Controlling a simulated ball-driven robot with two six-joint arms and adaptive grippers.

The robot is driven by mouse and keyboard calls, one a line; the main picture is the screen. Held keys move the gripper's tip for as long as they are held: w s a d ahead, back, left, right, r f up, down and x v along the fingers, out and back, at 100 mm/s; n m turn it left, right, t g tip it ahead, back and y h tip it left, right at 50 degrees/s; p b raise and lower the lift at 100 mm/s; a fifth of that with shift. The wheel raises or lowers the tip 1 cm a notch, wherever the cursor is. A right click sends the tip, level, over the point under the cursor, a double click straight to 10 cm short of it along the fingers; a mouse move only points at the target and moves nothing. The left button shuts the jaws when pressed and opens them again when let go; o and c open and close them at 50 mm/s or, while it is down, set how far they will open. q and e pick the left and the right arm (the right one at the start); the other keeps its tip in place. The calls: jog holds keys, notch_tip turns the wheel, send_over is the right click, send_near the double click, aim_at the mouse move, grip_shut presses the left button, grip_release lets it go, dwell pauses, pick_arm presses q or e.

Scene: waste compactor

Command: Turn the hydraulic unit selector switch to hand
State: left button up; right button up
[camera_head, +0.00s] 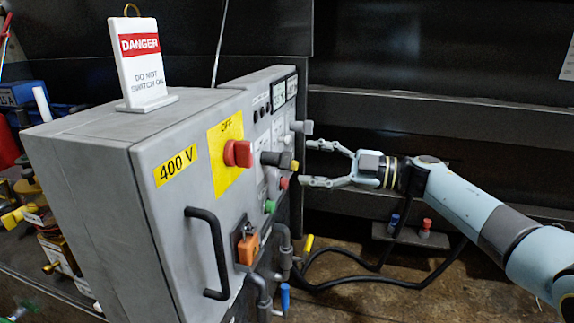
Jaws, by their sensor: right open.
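A grey control cabinet (95,155) stands at left centre, its panel facing right. A black knob (275,160) and a grey knob (301,128) stick out from the panel. The labels are too small to read, so I cannot tell which knob is the hydraulic unit selector switch, or its setting. My right gripper (308,163) comes in from the right with its fingers spread and nothing between them. Its fingertips point at the panel, just right of the black knob and below the grey knob. I cannot tell whether they touch anything. My left gripper is not in view.
The cabinet carries a red knob (238,153), red and green buttons (269,206), a black handle (212,254) and an orange switch (247,248). A danger sign (143,65) stands on top. Pipes and black hoses (345,285) run below. The floor at lower right is mostly open.

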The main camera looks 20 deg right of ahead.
aim_at(291, 161)
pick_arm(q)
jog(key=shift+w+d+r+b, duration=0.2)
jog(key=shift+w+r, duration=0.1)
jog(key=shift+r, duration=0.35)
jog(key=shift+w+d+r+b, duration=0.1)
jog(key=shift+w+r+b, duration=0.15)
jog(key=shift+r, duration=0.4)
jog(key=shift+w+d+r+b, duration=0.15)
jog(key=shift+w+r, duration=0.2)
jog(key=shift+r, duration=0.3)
pick_arm(e)
jog(key=shift+x, duration=2.85)
jog(key=c, duration=1.2)
